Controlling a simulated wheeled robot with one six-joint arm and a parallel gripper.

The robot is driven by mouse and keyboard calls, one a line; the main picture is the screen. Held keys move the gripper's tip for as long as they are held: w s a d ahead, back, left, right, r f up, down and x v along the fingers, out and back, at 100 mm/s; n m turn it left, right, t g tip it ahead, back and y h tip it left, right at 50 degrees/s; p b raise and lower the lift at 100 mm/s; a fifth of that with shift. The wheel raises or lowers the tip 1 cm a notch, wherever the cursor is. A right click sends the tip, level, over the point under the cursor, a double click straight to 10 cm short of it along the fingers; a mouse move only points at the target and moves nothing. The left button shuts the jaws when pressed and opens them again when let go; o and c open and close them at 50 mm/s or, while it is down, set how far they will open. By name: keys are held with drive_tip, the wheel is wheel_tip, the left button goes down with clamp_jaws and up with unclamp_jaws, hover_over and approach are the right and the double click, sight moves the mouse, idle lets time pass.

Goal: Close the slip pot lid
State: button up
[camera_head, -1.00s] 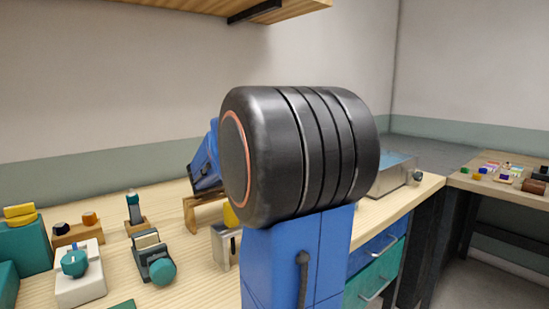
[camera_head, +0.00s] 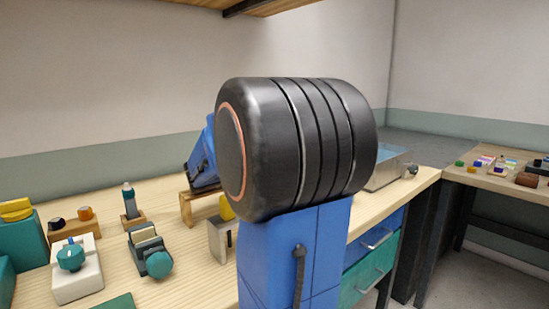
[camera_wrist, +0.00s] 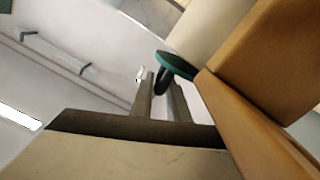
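I cannot identify the slip pot for certain. In the wrist view, a teal disc (camera_wrist: 175,65) with a dark knob or handle (camera_wrist: 162,83) lies beside a pale rounded body (camera_wrist: 205,28); these may be the lid and the pot. My gripper (camera_wrist: 163,88) shows there as two grey fingers, apart, with the dark handle's end at or between their tips. I cannot tell whether they touch it. In the head view my black and blue arm covers the middle of the bench, and my gripper is hidden behind it.
The wooden bench (camera_head: 190,270) holds a white block with a teal knob (camera_head: 70,257), a small clamp-like device (camera_head: 150,250), a grey metal block (camera_head: 217,240) and a metal basin (camera_head: 393,172). Brown wood (camera_wrist: 265,120) is close on the wrist view's right.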

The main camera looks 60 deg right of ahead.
drive_tip(key=shift+o, duration=1.4)
drive_tip(key=shift+s+a+r, duration=0.1)
drive_tip(key=shift+s+r, duration=0.1)
drive_tip(key=shift+f, duration=0.1)
drive_tip(key=shift+w, duration=0.15)
drive_tip(key=shift+w+a, duration=0.25)
drive_tip(key=shift+a, duration=0.4)
drive_tip(key=v, duration=1.6)
